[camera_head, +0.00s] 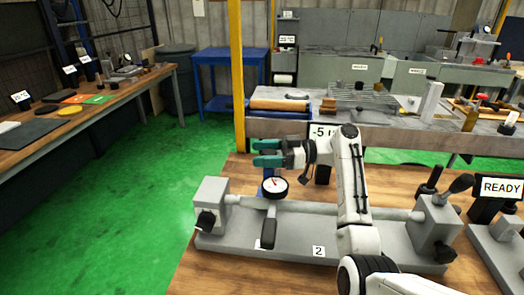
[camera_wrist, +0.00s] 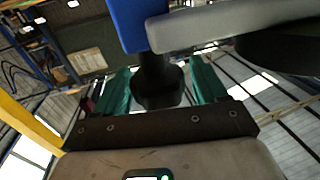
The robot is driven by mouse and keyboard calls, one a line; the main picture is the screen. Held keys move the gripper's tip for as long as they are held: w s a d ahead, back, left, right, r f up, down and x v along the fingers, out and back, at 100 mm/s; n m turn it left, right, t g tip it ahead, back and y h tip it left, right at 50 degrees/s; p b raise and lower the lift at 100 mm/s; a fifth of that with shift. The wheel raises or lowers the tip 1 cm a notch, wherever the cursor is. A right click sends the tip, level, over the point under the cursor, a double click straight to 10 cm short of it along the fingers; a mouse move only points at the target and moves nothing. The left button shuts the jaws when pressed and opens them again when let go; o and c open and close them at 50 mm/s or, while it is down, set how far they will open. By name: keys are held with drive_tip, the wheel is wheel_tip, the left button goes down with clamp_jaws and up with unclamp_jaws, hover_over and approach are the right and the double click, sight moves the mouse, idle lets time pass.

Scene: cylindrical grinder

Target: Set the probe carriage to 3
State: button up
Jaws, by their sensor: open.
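The probe carriage shows in the head view as a blue post (camera_head: 267,186) with a white-faced dial gauge (camera_head: 275,187) on the grinder bed, left of its middle. In the wrist view its blue block (camera_wrist: 125,22), a grey bar (camera_wrist: 230,24) and the dark round gauge body (camera_wrist: 285,45) fill the top. My gripper (camera_head: 257,152) is just above the gauge in the head view, its green fingers apart. In the wrist view a black knob (camera_wrist: 157,82) below the blue block appears between the fingers; I cannot tell whether they touch it. A label "2" (camera_head: 318,251) is on the bed front.
A grey bar (camera_head: 390,214) spans the bed between the left block (camera_head: 209,196) and right block (camera_head: 437,224). A black handle (camera_head: 268,231) stands in front. A display reading "-5" (camera_head: 323,131) is partly hidden behind my arm. A "READY" sign (camera_head: 501,187) is at right.

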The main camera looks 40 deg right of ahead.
drive_tip(key=shift+w+a, duration=0.15)
clamp_jaws()
idle(0.7)
